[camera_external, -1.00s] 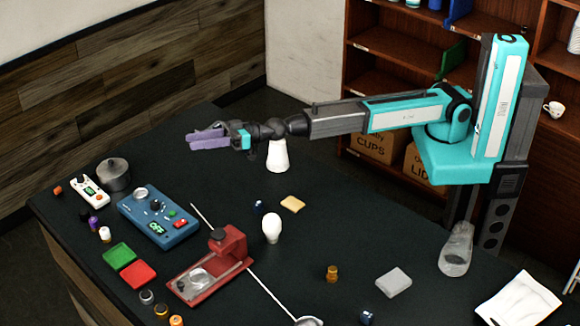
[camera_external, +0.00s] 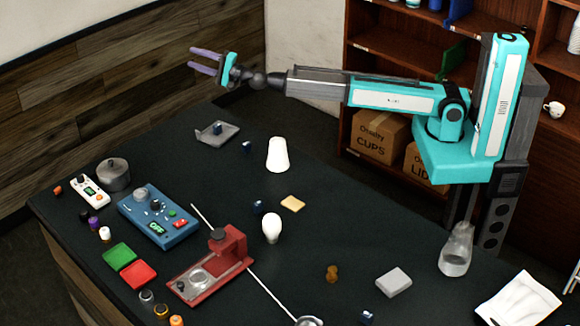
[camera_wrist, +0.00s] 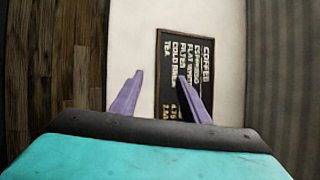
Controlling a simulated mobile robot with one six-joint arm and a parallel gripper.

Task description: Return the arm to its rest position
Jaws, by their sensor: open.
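My gripper (camera_external: 205,61) has two purple fingers and a teal body. It is held high above the far left part of the dark table, with the arm stretched out to the left from its column. The fingers stand apart with nothing between them. In the wrist view the two purple fingers of my gripper (camera_wrist: 168,95) point at a pale wall with a dark menu board (camera_wrist: 183,75), and the space between them is empty.
The table (camera_external: 330,210) holds a grey tray (camera_external: 222,135), white cup (camera_external: 277,155), blue device (camera_external: 160,222), red press (camera_external: 212,268), metal pot (camera_external: 114,175) and glass flask (camera_external: 456,250). Shelves (camera_external: 385,85) stand behind. The air around my gripper is clear.

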